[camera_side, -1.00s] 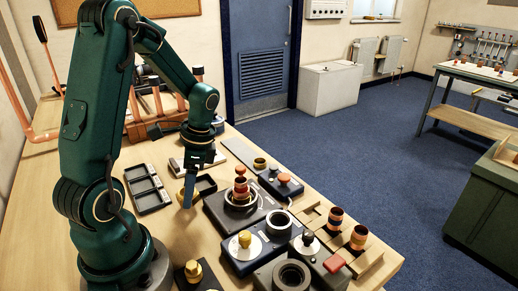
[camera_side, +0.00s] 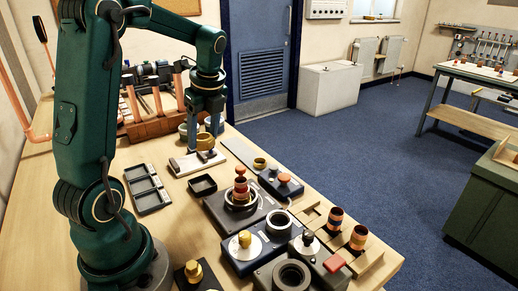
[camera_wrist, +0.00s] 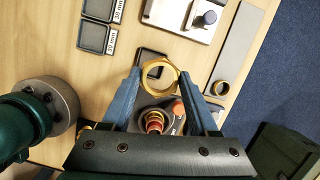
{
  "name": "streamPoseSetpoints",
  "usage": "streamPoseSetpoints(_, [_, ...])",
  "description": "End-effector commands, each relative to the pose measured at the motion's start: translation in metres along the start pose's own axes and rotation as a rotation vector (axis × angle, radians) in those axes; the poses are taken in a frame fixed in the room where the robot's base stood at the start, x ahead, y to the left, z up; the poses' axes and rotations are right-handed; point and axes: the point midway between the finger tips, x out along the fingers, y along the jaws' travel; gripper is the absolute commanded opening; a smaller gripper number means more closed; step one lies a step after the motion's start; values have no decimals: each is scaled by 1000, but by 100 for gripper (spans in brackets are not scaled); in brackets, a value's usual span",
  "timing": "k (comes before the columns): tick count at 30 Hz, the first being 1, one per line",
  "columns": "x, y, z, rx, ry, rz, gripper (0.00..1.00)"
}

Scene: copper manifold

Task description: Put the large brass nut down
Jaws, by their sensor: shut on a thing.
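The large brass nut is a wide golden ring in the wrist view (camera_wrist: 148,80). It is held between the two blue fingers of my gripper (camera_wrist: 161,76). In the side view my gripper (camera_side: 203,124) is shut on the nut (camera_side: 205,142), above the back of the bench. The nut shows there just over or in front of a pale metal plate (camera_side: 187,164) with a dark post; the exact gap is hard to tell. The wrist view shows the plate (camera_wrist: 172,14) and its post (camera_wrist: 206,19) beyond the nut.
A small empty black tray (camera_side: 203,185) lies nearer on the bench. A labelled dark tray (camera_side: 147,190) is to its left. Black fixtures (camera_side: 241,211) with rings and knobs fill the right. A copper pipe rack (camera_side: 155,125) stands behind. A small brass ring (camera_side: 259,162) sits near the edge.

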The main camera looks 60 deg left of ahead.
Motion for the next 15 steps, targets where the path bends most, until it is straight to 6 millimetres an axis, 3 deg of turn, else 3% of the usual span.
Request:
streamPoseSetpoints(9, [2, -52, 44, 441, 0, -125, 0])
streamPoseSetpoints(15, [11, -74, 74, 612, 1, -169, 0])
